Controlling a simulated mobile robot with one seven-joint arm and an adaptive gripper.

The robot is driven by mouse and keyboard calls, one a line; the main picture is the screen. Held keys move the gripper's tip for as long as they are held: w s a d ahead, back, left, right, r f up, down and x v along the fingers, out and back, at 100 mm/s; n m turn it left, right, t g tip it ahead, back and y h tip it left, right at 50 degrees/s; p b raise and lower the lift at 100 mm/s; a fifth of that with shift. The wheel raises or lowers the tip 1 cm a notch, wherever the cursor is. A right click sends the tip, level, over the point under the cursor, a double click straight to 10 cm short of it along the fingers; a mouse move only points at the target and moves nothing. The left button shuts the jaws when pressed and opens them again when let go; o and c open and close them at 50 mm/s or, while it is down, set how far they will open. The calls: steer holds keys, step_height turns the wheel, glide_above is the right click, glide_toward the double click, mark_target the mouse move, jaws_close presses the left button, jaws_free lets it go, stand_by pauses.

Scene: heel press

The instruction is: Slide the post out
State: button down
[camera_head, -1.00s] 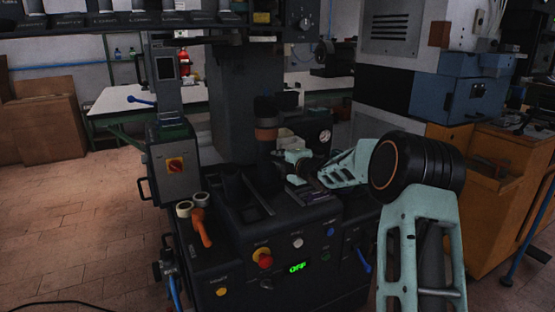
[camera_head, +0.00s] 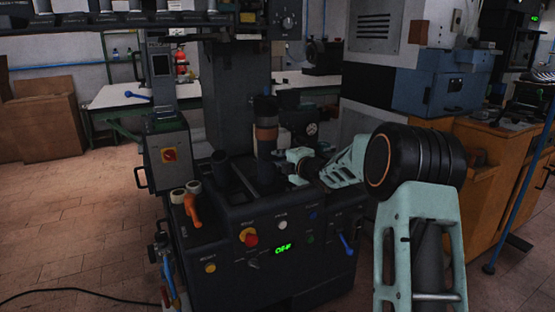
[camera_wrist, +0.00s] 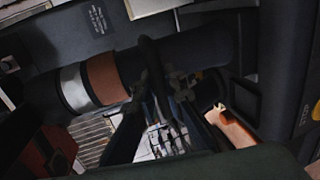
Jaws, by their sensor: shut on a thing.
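The post (camera_head: 266,134) is a dark upright cylinder with a brown-orange band near its top. It stands at the machine's centre in the head view, in front of the grey column. In the wrist view, the post (camera_wrist: 103,79) lies across the picture, with the brown band and a silver ring left of the fingers. My gripper (camera_wrist: 162,84) is shut on the post's dark part beside the band. In the head view, my gripper (camera_head: 284,157) reaches the post from the right, partly hidden. Whether the post's lower end is clear of its seat I cannot tell.
The press body (camera_head: 290,262) carries knobs and a green display in front. A dark angled tube (camera_head: 221,172) stands left of the post. An orange handle (camera_head: 192,211), tape rolls and a switch box (camera_head: 168,157) are further left. The grey column (camera_head: 237,95) stands close behind.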

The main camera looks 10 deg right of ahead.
steer(key=shift+s+d+f, duration=0.1)
steer(key=shift+f, duration=0.2)
steer(key=c, duration=2)
jaws_free()
steer(key=shift+s+r, duration=0.15)
steer(key=shift+r, duration=0.1)
steer(key=v, duration=1.2)
